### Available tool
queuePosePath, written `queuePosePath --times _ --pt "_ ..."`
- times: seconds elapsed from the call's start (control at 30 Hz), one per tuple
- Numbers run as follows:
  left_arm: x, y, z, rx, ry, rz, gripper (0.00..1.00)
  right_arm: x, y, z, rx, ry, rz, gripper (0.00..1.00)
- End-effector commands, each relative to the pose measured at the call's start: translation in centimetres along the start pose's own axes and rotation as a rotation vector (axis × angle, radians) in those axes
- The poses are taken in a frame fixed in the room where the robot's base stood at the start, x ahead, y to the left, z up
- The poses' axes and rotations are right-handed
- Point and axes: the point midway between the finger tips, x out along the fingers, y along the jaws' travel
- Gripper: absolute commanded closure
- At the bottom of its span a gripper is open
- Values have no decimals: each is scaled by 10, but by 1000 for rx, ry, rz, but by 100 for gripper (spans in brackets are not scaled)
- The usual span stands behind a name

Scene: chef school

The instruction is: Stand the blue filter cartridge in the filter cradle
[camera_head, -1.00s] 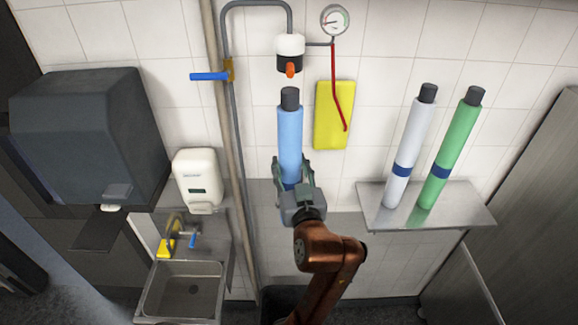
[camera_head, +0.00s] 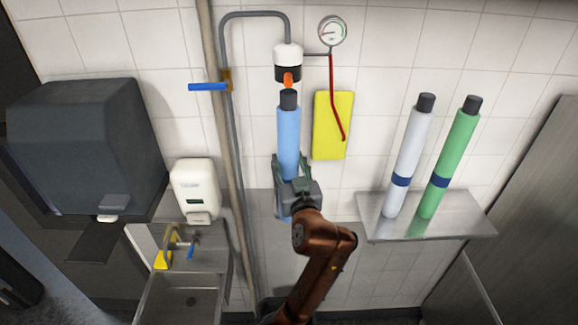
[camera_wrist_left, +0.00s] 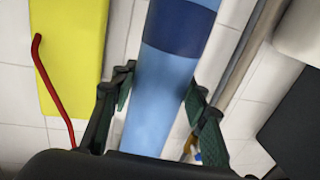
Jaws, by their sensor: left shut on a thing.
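The blue filter cartridge (camera_head: 289,140) stands about upright in front of the wall, with a dark cap on top. My left gripper (camera_head: 296,184) is shut on its lower part. The cartridge's cap is just below the orange lever of a white and black filter head (camera_head: 288,62) in the picture; I cannot tell whether they touch. In the left wrist view the cartridge (camera_wrist_left: 155,95) runs between the two fingers (camera_wrist_left: 155,105), with a dark blue band near the top edge. I cannot make out the filter cradle for certain. My right gripper is not in view.
A metal shelf (camera_head: 455,229) at the right holds a white cartridge (camera_head: 409,150) and a green cartridge (camera_head: 452,155). A yellow panel (camera_head: 332,125) with a red hose, a gauge (camera_head: 332,32) and a pipe (camera_head: 222,130) are on the wall. A sink (camera_head: 180,300) stands lower left.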

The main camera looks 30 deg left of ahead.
Motion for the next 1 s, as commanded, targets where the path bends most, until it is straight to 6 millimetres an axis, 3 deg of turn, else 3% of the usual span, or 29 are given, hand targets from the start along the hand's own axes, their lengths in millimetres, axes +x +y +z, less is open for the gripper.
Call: queuePosePath --times 0.9,1.0 --pt "59 11 -3 -2 6 0 100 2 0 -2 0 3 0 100" --pt "58 11 5 -3 5 2 100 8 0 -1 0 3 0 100"
